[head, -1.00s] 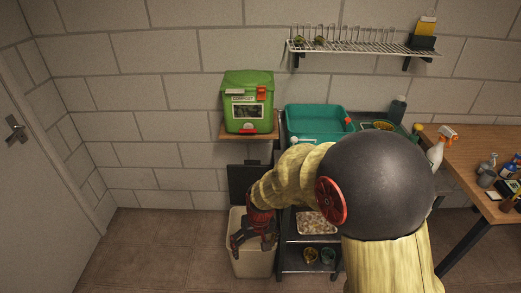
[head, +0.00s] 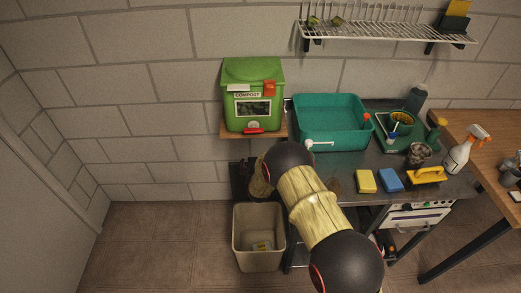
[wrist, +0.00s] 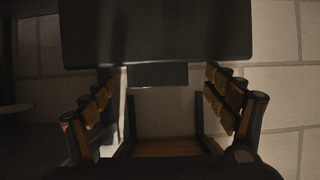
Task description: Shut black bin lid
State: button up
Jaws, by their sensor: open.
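The bin (head: 236,238) is a beige open-topped box on the floor, with a small yellowish item lying inside. Its black lid (head: 238,178) stands raised behind the opening, mostly hidden by my arm. In the wrist view a broad dark panel, which looks like the lid (wrist: 160,32), fills the top of the picture. My gripper (wrist: 160,80) is open, its two fingers spread to left and right with nothing between them. The panel is ahead of the fingers; I cannot tell whether they touch it. In the head view my arm hides the gripper.
A green compost box (head: 253,92) sits on a small wooden shelf (head: 228,130) above the bin. To the right, a grey bench (head: 345,160) holds a teal tub (head: 330,125), sponges and a yellow-handled tool. Floor left of the bin is clear.

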jog(key=w+f+b, duration=0.1)
jog(key=w+b, duration=0.1)
jog(key=w, duration=0.5)
jog(key=shift+w+d+f+t, duration=0.15)
jog(key=shift+w+t, duration=0.15)
jog(key=shift+t, duration=0.1)
jog(key=shift+c, duration=0.6)
jog(key=c, duration=1.8)
jog(key=shift+c, duration=0.2)
